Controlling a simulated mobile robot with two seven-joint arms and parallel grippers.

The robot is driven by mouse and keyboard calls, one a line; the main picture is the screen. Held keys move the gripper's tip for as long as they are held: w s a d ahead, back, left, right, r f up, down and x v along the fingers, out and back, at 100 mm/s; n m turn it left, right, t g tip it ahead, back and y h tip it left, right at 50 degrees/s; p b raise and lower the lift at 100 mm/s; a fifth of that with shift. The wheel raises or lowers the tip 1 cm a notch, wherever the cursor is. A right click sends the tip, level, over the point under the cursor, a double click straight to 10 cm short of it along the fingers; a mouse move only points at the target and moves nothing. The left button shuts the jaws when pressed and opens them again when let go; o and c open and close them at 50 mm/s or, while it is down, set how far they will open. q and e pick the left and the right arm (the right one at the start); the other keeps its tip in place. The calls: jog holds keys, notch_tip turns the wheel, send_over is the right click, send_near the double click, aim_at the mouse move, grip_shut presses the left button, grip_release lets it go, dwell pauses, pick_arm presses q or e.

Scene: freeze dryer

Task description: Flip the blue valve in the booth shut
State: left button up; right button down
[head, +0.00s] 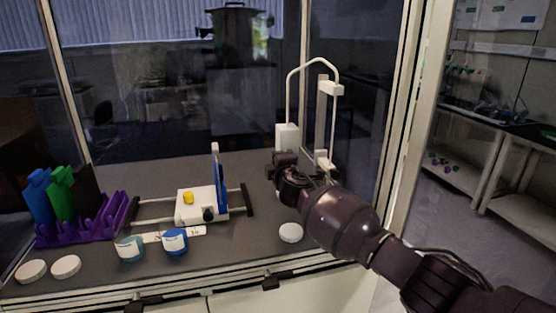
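My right arm reaches in from the lower right into the booth. Its gripper (283,162) is in front of the base of a white apparatus (287,137) with a tall looped tube. The dark hand hides its own fingers and part of this apparatus, so I cannot see whether it is open, shut or touching anything. No blue valve can be clearly made out. A blue upright piece (221,178) stands on a white device (195,206) with a yellow knob, left of the gripper; I cannot tell whether it is the valve. My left gripper is out of view.
A purple rack (85,226) with blue, green and black pieces stands at the left. Two small jars, one teal (130,249) and one blue (174,242), and several white discs, one right (290,233), are near the front edge. The booth's frame post (402,130) rises at the right.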

jog(key=shift+f, duration=0.1)
dwell(0.3)
jog(key=c, duration=1)
grip_release()
jog(key=shift+c, duration=0.2)
jog(key=shift+s, duration=0.1)
jog(key=v, duration=1)
jog(key=shift+s+d+p, duration=0.15)
jog(key=shift+s+p, duration=0.15)
jog(key=shift+p, duration=0.15)
